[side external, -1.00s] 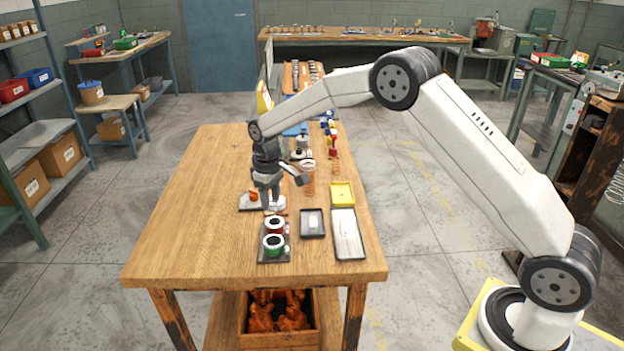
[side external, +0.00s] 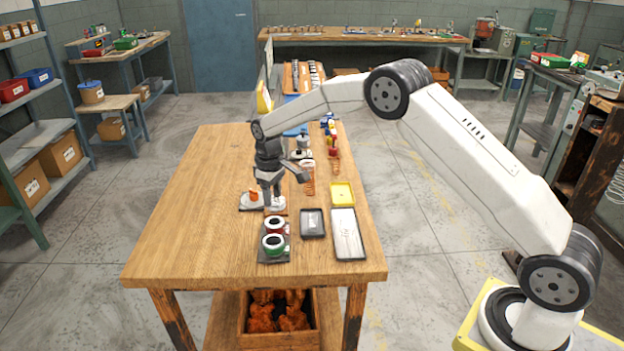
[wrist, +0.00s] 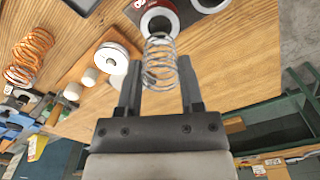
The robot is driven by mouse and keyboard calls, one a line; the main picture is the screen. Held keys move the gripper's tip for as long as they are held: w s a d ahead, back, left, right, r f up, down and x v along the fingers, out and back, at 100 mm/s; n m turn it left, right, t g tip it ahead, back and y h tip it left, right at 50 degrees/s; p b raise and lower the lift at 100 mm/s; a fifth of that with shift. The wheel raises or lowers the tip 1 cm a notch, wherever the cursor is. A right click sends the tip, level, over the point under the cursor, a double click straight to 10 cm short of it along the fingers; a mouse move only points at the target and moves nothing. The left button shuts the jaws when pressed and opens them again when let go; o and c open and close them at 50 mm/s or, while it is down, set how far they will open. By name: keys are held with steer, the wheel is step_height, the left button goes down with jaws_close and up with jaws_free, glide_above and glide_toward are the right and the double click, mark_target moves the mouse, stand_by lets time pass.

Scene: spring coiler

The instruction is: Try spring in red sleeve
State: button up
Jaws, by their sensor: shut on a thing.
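My gripper (wrist: 160,88) is shut on a silvery wire spring (wrist: 160,62), which stands out between its two fingers in the wrist view. The spring's far end overlaps the near rim of the red sleeve (wrist: 158,17); I cannot tell whether it touches. In the side view my gripper (side external: 272,203) is low over the table, just behind the red sleeve (side external: 274,224). The sleeve has a white rim and stands on a dark base, with a green sleeve (side external: 273,245) in front of it.
A dark tray (side external: 312,224), a grey tray (side external: 348,235) and a yellow tray (side external: 342,194) lie to the right. A copper spring (side external: 308,183) stands right of my gripper; it also shows in the wrist view (wrist: 28,56). The table's left side (side external: 190,210) is clear.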

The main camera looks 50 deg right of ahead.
mark_target(273, 206)
steer(key=shift+f, duration=1.6)
steer(key=shift+f, duration=0.5)
stand_by(1.6)
steer(key=shift+r, duration=0.15)
steer(key=shift+r, duration=2.4)
steer(key=shift+f, duration=0.15)
steer(key=shift+f, duration=1.9)
